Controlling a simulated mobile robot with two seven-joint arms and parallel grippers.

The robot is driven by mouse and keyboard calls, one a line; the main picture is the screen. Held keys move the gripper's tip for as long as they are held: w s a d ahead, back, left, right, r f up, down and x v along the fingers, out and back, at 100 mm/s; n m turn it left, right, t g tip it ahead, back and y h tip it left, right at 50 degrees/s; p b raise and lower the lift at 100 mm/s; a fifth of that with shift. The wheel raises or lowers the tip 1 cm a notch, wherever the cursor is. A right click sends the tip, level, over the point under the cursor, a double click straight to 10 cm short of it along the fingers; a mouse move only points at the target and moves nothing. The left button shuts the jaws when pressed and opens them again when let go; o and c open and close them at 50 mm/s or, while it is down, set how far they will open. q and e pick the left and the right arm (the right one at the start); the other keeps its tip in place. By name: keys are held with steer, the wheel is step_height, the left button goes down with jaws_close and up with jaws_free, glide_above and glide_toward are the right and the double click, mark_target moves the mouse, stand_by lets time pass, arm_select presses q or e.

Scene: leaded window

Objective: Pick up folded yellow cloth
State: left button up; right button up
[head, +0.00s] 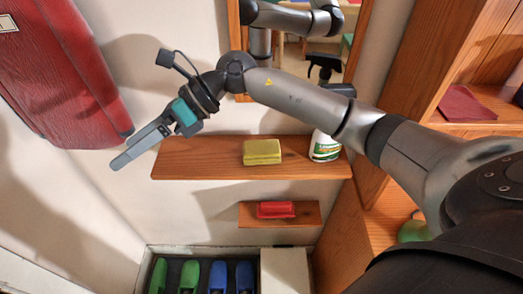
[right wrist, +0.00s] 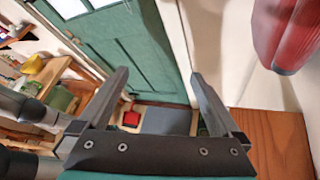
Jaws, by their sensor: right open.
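The folded yellow cloth (head: 262,152) lies flat on the upper wooden shelf (head: 195,162), near its middle, in the head view. My right gripper (head: 120,164) is to the left of the cloth, near the shelf's left end, with its fingers pointing down-left, away from the cloth. In the right wrist view my right gripper (right wrist: 160,82) is open, with nothing between its fingers. A wooden board (right wrist: 277,140), seemingly the shelf, shows there at the lower right. I cannot make out the cloth for certain in that view. My left gripper is not in view.
A spray bottle (head: 325,145) stands on the shelf right of the cloth, below my right arm. A red item (head: 275,209) lies on a smaller shelf below. A large red hanging thing (head: 75,70) is at the upper left. Green and blue slippers (head: 218,276) are below. A mirror hangs above.

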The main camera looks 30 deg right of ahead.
steer(key=w+d+f+n+h, duration=0.25)
steer(key=d+h, duration=0.35)
steer(key=d, duration=0.3)
steer(key=m+g+h, duration=0.1)
steer(key=g+h, duration=0.1)
steer(key=h, duration=0.5)
glide_above(264, 147)
steer(key=f, duration=0.6)
steer(key=f+p, duration=0.1)
steer(key=f, duration=0.2)
steer(key=shift+s+a, duration=0.15)
steer(key=shift+s, duration=0.1)
steer(key=shift+w+f+p, duration=0.15)
steer(key=shift+f+p, duration=0.15)
steer(key=shift+f, duration=1)
steer(key=shift+w+f+p, duration=0.1)
steer(key=shift+f+p, duration=0.15)
steer(key=shift+f, duration=1.05)
steer(key=shift+c, duration=0.4)
steer(key=shift+r, duration=0.1)
steer(key=c, duration=1.2)
steer(key=shift+o, duration=0.2)
step_height(264, 147, up, 20)
steer(key=b, duration=0.1)
